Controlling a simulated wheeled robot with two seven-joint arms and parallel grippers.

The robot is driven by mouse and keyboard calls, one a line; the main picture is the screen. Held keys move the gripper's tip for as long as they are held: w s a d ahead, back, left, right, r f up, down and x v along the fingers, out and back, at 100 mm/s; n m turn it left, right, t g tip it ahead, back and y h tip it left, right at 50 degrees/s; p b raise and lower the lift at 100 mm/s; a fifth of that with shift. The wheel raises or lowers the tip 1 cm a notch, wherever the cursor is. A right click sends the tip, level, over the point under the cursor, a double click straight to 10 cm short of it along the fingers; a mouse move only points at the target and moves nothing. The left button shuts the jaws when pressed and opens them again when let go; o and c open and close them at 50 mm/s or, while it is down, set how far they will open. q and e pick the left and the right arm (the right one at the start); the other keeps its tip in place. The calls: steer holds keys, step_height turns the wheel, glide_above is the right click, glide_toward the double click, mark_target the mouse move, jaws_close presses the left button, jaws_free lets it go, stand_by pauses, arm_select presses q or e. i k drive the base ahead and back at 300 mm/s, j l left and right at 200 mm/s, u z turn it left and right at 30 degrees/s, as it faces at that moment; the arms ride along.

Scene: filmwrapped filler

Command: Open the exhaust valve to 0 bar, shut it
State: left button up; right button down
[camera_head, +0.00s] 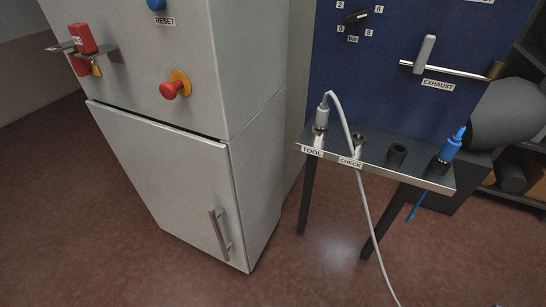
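The exhaust valve (425,54) is on a blue panel at the upper right. Its grey lever stands upright, across a thin horizontal pipe (462,73) with a brass-coloured end. The label EXHAUST (438,85) is below it. The pressure gauge (356,17) is to its upper left, marked 2, 6, 0, 8 and bar. Its small dark pointer slants near the 6 side, but I cannot read the exact value. The upper part of the panel is cut off by the frame. Neither of my grippers is in view.
A grey cabinet (170,190) with a red button (171,89) and a red switch (83,38) stands left. A metal shelf (375,160) below the panel holds a grey cable plug (322,113) and a blue plug (451,146). A grey cylinder (505,115) is at right. Floor in front is open.

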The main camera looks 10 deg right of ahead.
mark_target(427, 47)
steer(key=l+z, duration=0.1)
steer(key=z, duration=0.7)
